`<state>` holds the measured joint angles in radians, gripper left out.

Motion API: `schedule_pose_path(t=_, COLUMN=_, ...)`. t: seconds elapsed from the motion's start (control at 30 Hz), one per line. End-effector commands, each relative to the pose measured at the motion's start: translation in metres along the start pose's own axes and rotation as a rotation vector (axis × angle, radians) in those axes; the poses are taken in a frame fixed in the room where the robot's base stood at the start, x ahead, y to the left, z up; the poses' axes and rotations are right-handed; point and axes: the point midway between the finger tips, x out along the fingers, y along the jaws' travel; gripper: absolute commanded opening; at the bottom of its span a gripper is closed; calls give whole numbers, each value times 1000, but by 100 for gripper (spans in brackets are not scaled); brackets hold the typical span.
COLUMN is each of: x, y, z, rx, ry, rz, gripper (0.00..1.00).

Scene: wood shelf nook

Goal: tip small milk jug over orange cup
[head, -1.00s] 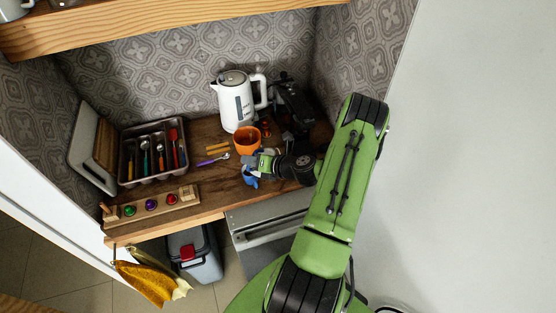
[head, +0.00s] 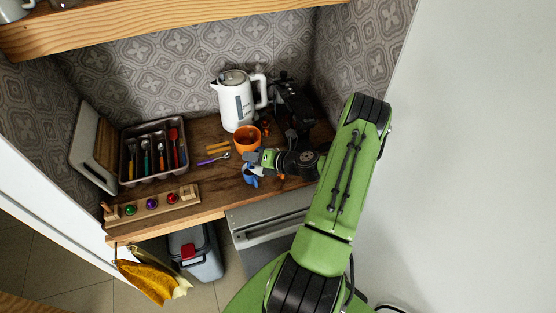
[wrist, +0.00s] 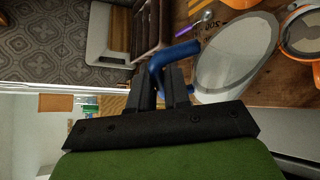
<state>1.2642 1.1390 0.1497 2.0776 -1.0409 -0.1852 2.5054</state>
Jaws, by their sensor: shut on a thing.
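The orange cup (head: 246,140) stands on the wooden counter in front of the kettle, in the head view. My gripper (head: 255,162) is shut on the jug's handle. In the wrist view the blue handle (wrist: 172,55) lies between my fingers, and the jug's wide pale mouth (wrist: 235,55) faces the camera. I cannot tell whether the pale surface is milk or the jug's inside. My gripper hides part of the jug in the head view.
A white kettle (head: 233,101) and a dark machine (head: 292,105) stand behind. A purple-handled spoon (head: 212,160) lies left of the cup. A cutlery tray (head: 125,172) and a wooden rack with coloured knobs (head: 150,204) stand further left. The counter's front edge is close to the jug.

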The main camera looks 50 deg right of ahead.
Motion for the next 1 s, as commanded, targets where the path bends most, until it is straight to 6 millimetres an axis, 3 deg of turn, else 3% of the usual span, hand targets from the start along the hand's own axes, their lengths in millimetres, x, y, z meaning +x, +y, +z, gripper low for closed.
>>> schedule_pose_path(t=0.47, x=-2, y=3, z=4, rx=35, ry=6, rz=17, gripper=0)
schedule_pose_path(t=0.73, x=26, y=-5, z=-57, rx=-422, ry=-91, rz=-171, gripper=0)
schedule_pose_path(t=1.0, x=23, y=6, z=-54, rx=-497, ry=-110, rz=-201, gripper=0)
